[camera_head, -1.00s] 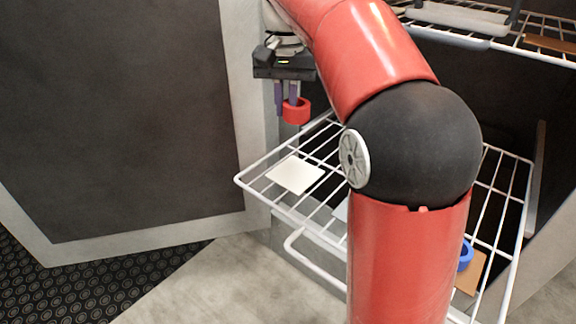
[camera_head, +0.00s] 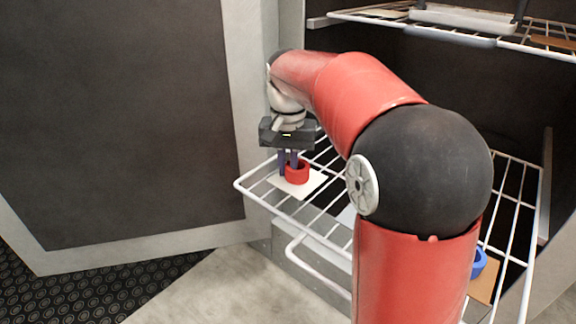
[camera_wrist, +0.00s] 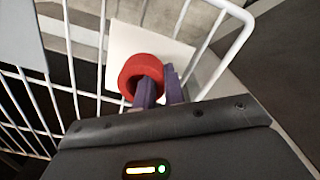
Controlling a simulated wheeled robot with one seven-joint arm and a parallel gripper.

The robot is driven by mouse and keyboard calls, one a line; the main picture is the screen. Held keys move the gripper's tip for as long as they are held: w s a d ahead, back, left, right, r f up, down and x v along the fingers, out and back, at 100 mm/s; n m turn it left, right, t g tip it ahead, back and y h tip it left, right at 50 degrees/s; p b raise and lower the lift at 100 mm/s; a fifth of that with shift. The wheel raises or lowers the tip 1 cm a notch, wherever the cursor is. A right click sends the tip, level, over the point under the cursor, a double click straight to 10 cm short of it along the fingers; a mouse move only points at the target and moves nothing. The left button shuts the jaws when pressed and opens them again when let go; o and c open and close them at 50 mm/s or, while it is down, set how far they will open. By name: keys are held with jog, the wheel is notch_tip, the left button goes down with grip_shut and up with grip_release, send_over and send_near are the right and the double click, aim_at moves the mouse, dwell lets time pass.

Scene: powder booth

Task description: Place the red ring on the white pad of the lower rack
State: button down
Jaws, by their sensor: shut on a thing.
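The red ring (camera_head: 297,172) is held by my gripper (camera_head: 289,163) over the white pad (camera_head: 312,184) on the lower rack (camera_head: 262,201). One finger is inside the ring and the other is outside, shut on its wall. In the wrist view the ring (camera_wrist: 141,75) overlaps the white pad (camera_wrist: 118,42), and the gripper fingers (camera_wrist: 158,92) point down at it. The ring is at or just above the pad; I cannot tell whether it touches.
A blue ring (camera_head: 479,262) stands on a brown pad (camera_head: 484,281) at the rack's right, partly behind my arm. An upper rack (camera_head: 470,38) is above. A large grey door panel (camera_head: 130,120) stands left of the lower rack.

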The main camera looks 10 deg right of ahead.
aim_at(288, 164)
jog(key=c, duration=1.9)
grip_release()
jog(key=shift+f, duration=0.15)
jog(key=shift+c, duration=0.2)
jog(key=o, duration=0.5)
jog(key=shift+c, duration=0.2)
notch_tip(288, 164, up, 12)
jog(key=p, duration=0.3)
jog(key=shift+r, duration=0.2)
